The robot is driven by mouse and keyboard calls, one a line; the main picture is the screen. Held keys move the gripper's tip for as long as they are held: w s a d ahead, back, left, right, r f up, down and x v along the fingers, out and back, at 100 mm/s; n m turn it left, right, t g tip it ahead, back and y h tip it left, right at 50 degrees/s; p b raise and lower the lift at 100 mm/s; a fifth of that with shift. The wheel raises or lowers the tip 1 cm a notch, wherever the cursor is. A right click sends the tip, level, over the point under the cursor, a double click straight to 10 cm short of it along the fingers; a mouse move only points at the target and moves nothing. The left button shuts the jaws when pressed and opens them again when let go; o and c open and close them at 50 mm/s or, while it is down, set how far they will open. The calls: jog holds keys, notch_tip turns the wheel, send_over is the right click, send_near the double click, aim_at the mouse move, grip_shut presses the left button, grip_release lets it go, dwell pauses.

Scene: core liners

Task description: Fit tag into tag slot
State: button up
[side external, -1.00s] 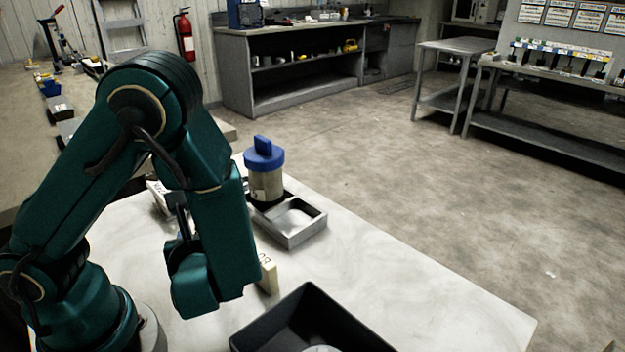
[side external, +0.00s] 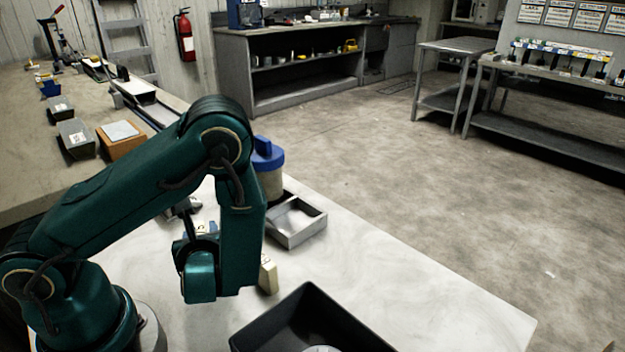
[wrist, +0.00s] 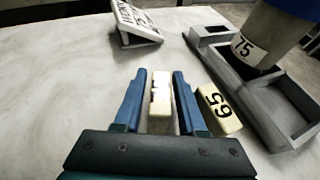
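In the wrist view my gripper (wrist: 160,75) is open, with its two blue fingers apart. A cream tag (wrist: 160,112) shows between the fingers, with a gap on each side; its marking is not readable. A second cream tag (wrist: 220,108) marked 65 lies just right of the right finger. A grey tray (wrist: 282,140) at the right has a small square recess (wrist: 212,32) at its far end, possibly the tag slot. In the side view a cream block (side external: 268,275) stands beside my arm, and the fingertips are hidden.
A blue-capped core liner (side external: 270,180), labelled 75 in the wrist view (wrist: 250,48), stands at the grey tray. A black bin (side external: 252,336) is at the table's front. A white lettered sign (wrist: 136,22) stands far left in the wrist view. The table's right side is clear.

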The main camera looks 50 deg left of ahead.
grip_shut()
jog(key=shift+r, duration=0.1)
